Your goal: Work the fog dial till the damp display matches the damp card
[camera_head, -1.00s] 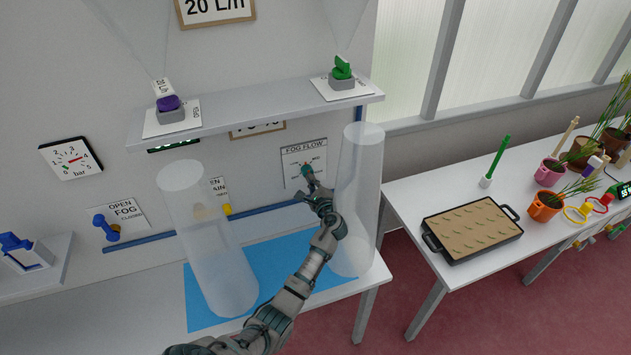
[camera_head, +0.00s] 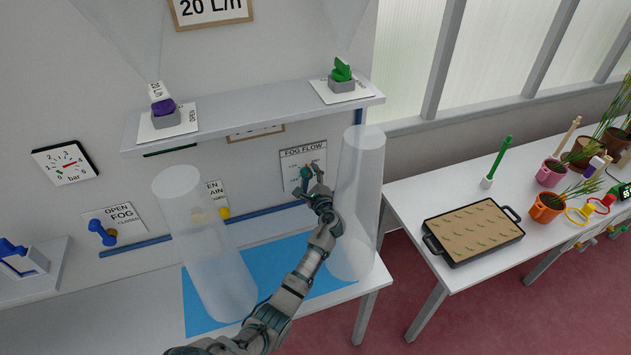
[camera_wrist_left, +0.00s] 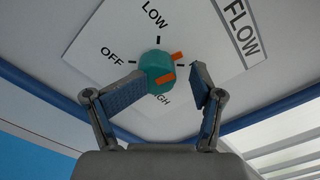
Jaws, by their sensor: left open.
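The fog dial is a teal knob with orange marks, on the white FOG FLOW plate (camera_head: 292,157) on the back wall. In the left wrist view the dial (camera_wrist_left: 157,70) sits among the words OFF, LOW and HIGH, its orange marks toward the right side. My left gripper (camera_head: 318,186) is open just in front of the dial; its fingers (camera_wrist_left: 168,78) stand on either side of the knob. I cannot tell whether they touch it. The damp display (camera_head: 170,150) and the damp card (camera_head: 255,133) are mostly hidden under the shelf, their readings unreadable. My right gripper is out of view.
The shelf (camera_head: 250,112) above carries a purple knob (camera_head: 164,108) and a green knob (camera_head: 342,73). Two clear tubes (camera_head: 205,245) (camera_head: 358,205) stand below, one close right of my arm. A pressure gauge (camera_head: 66,163) and blue FOG handle (camera_head: 102,232) are left.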

